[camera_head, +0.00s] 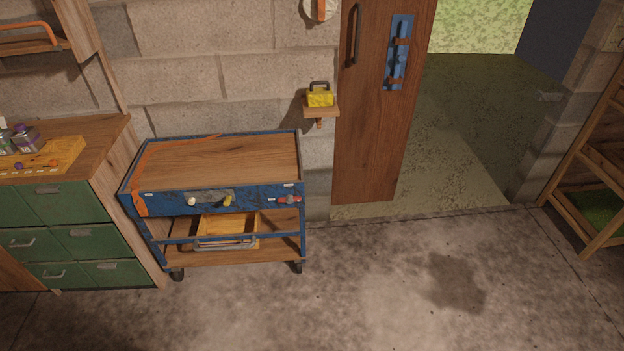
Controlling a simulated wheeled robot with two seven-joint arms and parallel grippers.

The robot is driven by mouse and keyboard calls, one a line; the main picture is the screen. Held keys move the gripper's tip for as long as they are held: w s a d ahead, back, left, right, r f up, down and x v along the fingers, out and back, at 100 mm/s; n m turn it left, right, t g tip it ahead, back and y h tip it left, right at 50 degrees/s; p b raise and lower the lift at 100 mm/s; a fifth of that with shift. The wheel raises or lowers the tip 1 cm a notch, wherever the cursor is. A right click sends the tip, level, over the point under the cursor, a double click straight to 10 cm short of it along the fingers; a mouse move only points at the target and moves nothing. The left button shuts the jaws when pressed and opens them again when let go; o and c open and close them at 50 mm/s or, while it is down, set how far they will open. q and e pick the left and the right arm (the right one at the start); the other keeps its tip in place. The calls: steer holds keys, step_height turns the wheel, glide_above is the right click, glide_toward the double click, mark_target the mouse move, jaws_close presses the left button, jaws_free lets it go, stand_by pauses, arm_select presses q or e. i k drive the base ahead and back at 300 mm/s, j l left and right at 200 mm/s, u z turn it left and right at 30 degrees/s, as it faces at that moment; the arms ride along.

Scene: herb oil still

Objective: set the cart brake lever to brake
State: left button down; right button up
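The cart (215,163) has a wooden top and a blue frame. It stands on casters against the block wall, left of the door. Its blue front panel carries a small red and grey fitting (289,199) at the right end, with small white labels above and beside it. A yellow handle (228,201) and a pale round knob (191,201) sit nearer the panel's middle. I cannot tell for sure which of these is the brake lever. The label text is too small to read, so the lever's setting is unclear. Neither of my grippers shows.
A green drawer cabinet (60,205) stands close on the cart's left. A yellow box (320,96) sits on a small wall shelf. A brown door (375,110) and a doorway are to the right. The floor (400,290) before the cart is clear.

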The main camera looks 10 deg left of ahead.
mark_target(290, 199)
steer(key=i+l, duration=0.85)
